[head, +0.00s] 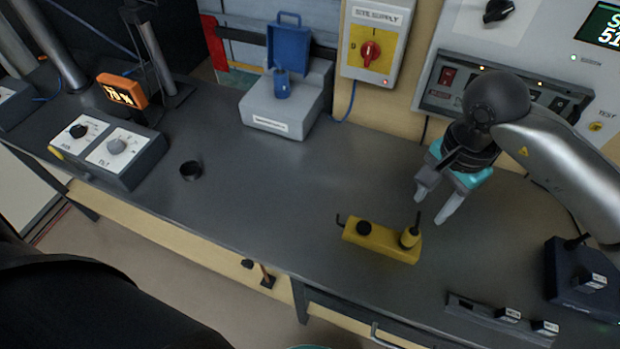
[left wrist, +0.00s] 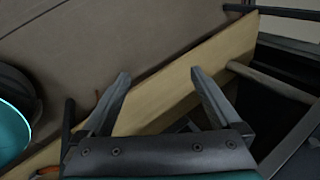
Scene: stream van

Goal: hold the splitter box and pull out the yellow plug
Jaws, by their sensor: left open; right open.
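The yellow splitter box (head: 378,243) lies on the grey bench right of the middle in the head view. A yellow plug (head: 409,238) stands upright at its right end with a black lead end above it. A black round part (head: 364,228) sits on the box's left half. My right gripper (head: 428,207) is open and empty, above and slightly right of the plug, apart from it, fingers pointing down. My left gripper (left wrist: 158,80) is open and empty in the left wrist view, over the bench's front edge and floor. The splitter box is not in that view.
A grey bench (head: 270,200) is clear left of the box. A grey unit with a blue part (head: 289,105) is at the back. A dark box (head: 582,280) and a plug rail (head: 500,318) lie right.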

